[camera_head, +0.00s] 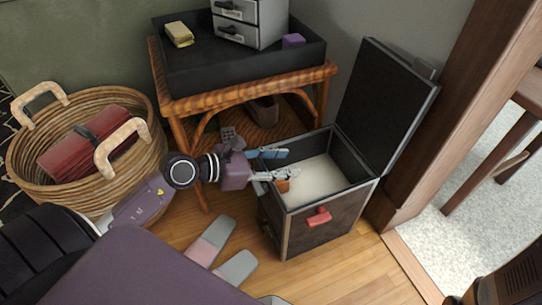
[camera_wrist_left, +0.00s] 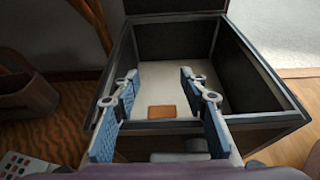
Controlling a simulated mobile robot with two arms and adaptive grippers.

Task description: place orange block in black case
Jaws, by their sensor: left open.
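The black case (camera_head: 310,232) stands on the wooden floor with its lid (camera_head: 388,105) raised and a pale inside floor. It also shows in the left wrist view (camera_wrist_left: 262,75). The orange block (camera_wrist_left: 161,112) lies on that pale floor, between and below my finger pads in the wrist view. In the head view the orange block (camera_head: 283,186) shows small beside my fingertips. My left gripper (camera_head: 288,163) is open over the case's left part; its fingers also show in the wrist view (camera_wrist_left: 160,80). Nothing is visibly held. My right gripper is not in view.
A wicker basket (camera_head: 84,183) with a dark red item stands at left. A wooden table (camera_head: 240,88) with a black tray, yellow block, purple block and grey drawers stands behind. Flat grey-and-pink items (camera_head: 212,240) lie on the floor. A wooden door frame (camera_head: 440,110) borders the case's right.

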